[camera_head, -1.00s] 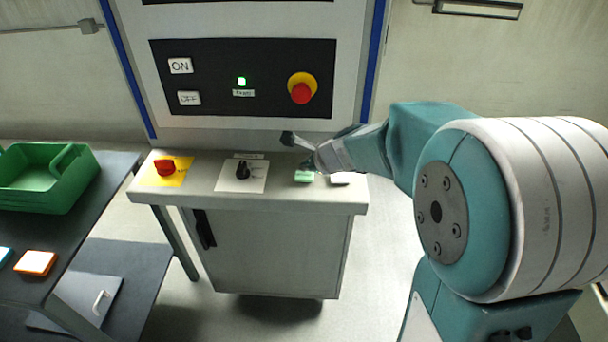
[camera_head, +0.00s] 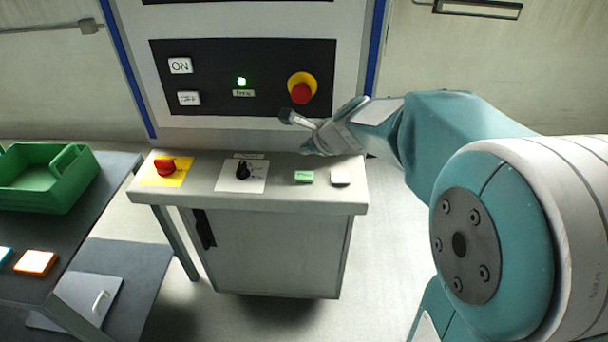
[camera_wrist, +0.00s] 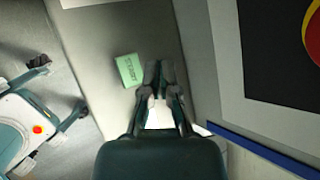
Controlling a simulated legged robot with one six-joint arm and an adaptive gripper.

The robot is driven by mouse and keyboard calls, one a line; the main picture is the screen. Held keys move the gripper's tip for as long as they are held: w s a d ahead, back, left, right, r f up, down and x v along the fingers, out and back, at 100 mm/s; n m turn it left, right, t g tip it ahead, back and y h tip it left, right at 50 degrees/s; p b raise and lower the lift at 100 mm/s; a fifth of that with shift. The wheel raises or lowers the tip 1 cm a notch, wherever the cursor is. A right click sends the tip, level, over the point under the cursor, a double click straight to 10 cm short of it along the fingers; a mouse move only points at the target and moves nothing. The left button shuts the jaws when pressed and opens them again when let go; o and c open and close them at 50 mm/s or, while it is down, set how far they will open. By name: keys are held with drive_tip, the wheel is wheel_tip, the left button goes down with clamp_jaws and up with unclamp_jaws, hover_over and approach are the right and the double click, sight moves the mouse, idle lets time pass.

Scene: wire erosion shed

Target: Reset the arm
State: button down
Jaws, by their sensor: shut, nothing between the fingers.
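My gripper (camera_head: 296,134) is shut and empty in the head view, raised above the back of the machine's grey ledge (camera_head: 215,205), in front of the lower panel edge. My arm reaches in from the right. In the wrist view my gripper (camera_wrist: 163,70) points along the ledge, its fingers together. A green button block (camera_head: 304,176) with lettering sits on the ledge below my gripper; it also shows in the wrist view (camera_wrist: 130,70) beside the fingers. A white block (camera_head: 340,176) sits to its right, partly hidden behind my gripper in the wrist view.
The ledge also bears a red knob (camera_head: 165,167) on a yellow plate and a black rotary switch (camera_head: 243,170). Above is a panel (camera_head: 215,62) with ON and OFF buttons, a lit green lamp and a red emergency button (camera_head: 301,92). A green crate (camera_head: 45,190) stands on the left table.

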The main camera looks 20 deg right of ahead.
idle(0.4)
drive_tip(key=shift+s+a+r+n, duration=0.15)
drive_tip(key=shift+s+r+n, duration=0.05)
drive_tip(key=shift+s+n, duration=0.1)
drive_tip(key=s+r+n+g+h, duration=0.1)
drive_tip(key=s+n+g+h, duration=0.1)
drive_tip(key=s+n, duration=1.9)
drive_tip(key=s+h, duration=0.1)
drive_tip(key=s, duration=0.4)
drive_tip(key=shift+s+r+n+g+h, duration=0.15)
drive_tip(key=shift+s+n+g+h, duration=0.15)
drive_tip(key=shift+g+h, duration=0.1)
drive_tip(key=shift+a, duration=0.1)
idle(4.2)
